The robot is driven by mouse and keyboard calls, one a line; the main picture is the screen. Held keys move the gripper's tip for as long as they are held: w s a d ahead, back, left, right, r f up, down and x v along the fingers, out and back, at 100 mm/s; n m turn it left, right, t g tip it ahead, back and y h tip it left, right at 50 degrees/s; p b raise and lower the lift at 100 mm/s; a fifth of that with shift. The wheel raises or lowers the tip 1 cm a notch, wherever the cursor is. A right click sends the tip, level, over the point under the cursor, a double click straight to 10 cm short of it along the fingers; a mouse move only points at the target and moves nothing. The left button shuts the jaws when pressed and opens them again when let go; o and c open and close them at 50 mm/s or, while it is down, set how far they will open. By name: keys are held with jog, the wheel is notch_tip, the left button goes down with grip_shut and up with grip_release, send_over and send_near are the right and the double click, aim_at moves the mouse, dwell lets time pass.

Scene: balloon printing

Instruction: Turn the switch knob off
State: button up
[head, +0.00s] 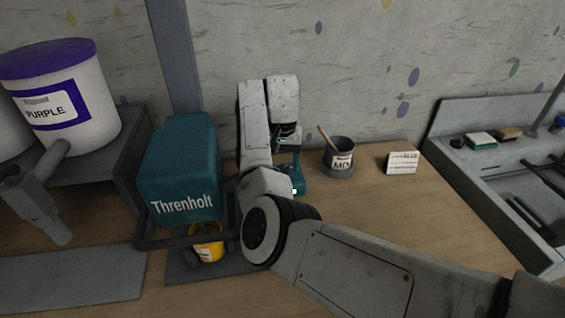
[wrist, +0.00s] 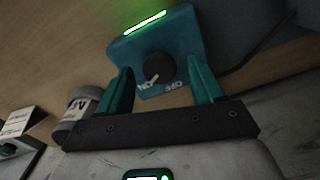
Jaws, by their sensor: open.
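The switch box (wrist: 190,35) is teal, with a lit green strip along one edge and a round black knob (wrist: 158,66) on its face. White ON and OFF labels sit beside the knob, and its pale pointer mark appears turned toward ON. My gripper (wrist: 160,70) is open, its two teal fingers apart on either side of the knob in the wrist view; I cannot tell whether they touch it. In the head view my gripper (head: 288,142) points down over the switch box (head: 298,180), which my arm partly hides.
A mixing cup (head: 341,158) with a stick and a small white sign (head: 402,163) stand right of the box.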

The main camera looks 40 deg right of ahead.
jog(key=shift+f, duration=0.25)
jog(key=c, duration=1.1)
